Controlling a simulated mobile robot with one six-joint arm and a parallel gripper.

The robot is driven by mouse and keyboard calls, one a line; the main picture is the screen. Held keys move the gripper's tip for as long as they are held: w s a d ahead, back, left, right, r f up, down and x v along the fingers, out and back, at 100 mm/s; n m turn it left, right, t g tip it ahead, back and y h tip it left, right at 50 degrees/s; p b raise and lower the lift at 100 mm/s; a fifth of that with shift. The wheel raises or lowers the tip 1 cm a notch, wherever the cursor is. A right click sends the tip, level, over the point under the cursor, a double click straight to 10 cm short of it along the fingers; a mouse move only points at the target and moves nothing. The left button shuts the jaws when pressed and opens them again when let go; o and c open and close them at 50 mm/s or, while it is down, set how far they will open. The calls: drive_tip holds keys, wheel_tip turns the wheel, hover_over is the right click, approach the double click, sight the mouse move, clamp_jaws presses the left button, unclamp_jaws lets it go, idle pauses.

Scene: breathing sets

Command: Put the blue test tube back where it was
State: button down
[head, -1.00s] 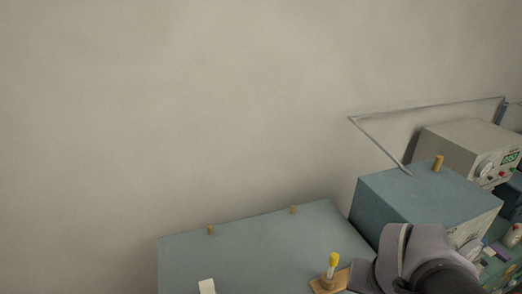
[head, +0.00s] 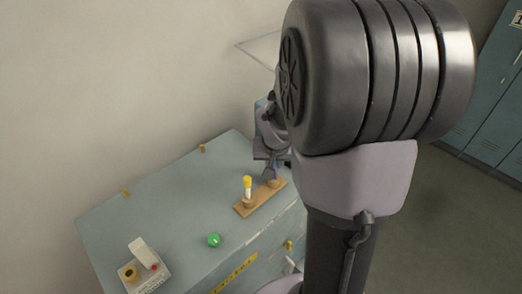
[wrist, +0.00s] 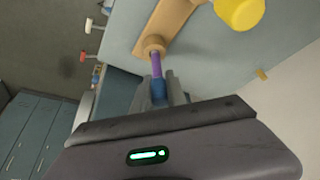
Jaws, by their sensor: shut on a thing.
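In the wrist view my gripper (wrist: 159,82) is shut on the blue test tube (wrist: 159,93), whose upper part is blue and lower part purple. The tube's lower end meets a round socket (wrist: 153,45) on the wooden rack (wrist: 172,17). I cannot tell how deep it sits in the socket. In the head view the rack (head: 258,201) lies on the blue-grey cabinet top, with my gripper (head: 271,172) at its far right end. A tube with a yellow cap (head: 247,181) stands upright at the rack's other end; the cap is large in the wrist view (wrist: 240,10).
A green ball (head: 214,240) lies left of the rack on the cabinet top (head: 165,215). My arm covers the middle right of the head view. The cabinet top behind the rack is mostly clear.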

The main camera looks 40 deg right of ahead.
drive_tip(key=shift+s, duration=0.1)
drive_tip(key=shift+a+f, duration=0.1)
drive_tip(key=c, duration=1.3)
unclamp_jaws()
drive_tip(key=shift+c, duration=0.2)
